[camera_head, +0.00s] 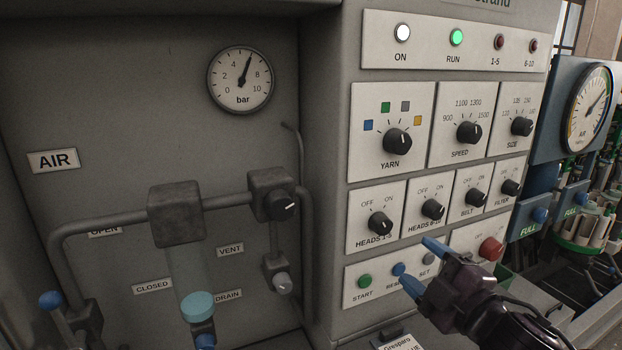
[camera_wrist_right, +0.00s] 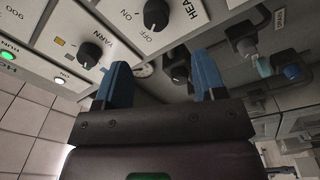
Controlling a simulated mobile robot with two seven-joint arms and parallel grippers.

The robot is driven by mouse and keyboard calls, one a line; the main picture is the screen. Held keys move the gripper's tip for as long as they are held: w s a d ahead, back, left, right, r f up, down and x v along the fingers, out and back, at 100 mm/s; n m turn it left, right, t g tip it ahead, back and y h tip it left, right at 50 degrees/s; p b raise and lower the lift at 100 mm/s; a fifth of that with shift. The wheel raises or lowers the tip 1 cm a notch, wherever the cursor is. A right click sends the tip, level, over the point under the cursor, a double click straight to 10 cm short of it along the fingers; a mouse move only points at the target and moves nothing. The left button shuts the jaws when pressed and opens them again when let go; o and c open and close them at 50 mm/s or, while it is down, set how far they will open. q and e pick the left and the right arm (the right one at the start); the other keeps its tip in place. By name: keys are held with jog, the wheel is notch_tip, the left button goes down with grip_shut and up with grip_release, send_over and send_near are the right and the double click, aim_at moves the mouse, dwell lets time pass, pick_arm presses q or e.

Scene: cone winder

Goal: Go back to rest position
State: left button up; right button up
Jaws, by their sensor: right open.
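My right gripper (camera_head: 422,267) comes in from the lower right in the head view, in front of the lower button row of the control panel (camera_head: 340,150). Its two blue fingers are apart with nothing between them. In the right wrist view the open fingers (camera_wrist_right: 163,85) also show empty, with the YARN knob (camera_wrist_right: 90,55) and a HEADS knob (camera_wrist_right: 156,14) beyond. The gripper hides part of the blue button (camera_head: 399,269) and its label. I cannot tell whether a finger touches the panel. My left gripper is not in view.
The panel carries several knobs, a green START button (camera_head: 364,281) and a red button (camera_head: 490,249). The RUN lamp (camera_head: 456,37) is lit green. On the left are an air gauge (camera_head: 240,79), pipes and a filter bowl (camera_head: 197,306). Machine heads stand at the right.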

jog(key=d+f+m+g+h, duration=0.1)
jog(key=d+f+m+h, duration=0.3)
jog(key=f, duration=0.6)
jog(key=d+f+m, duration=0.1)
jog(key=f+m, duration=0.4)
jog(key=f, duration=0.4)
jog(key=s+d+f+m+g+h, duration=0.1)
jog(key=s+f+m+g, duration=0.1)
jog(key=s+f, duration=0.6)
jog(key=s+d+f+m+g+h+b, duration=0.1)
jog(key=s+f+m+g+h, duration=0.1)
jog(key=s+f+m, duration=0.3)
jog(key=s+f, duration=0.4)
jog(key=f, duration=0.2)
jog(key=shift+s+d+f+g, duration=0.15)
jog(key=shift+d+f+g, duration=0.05)
jog(key=shift+d+g, duration=0.1)
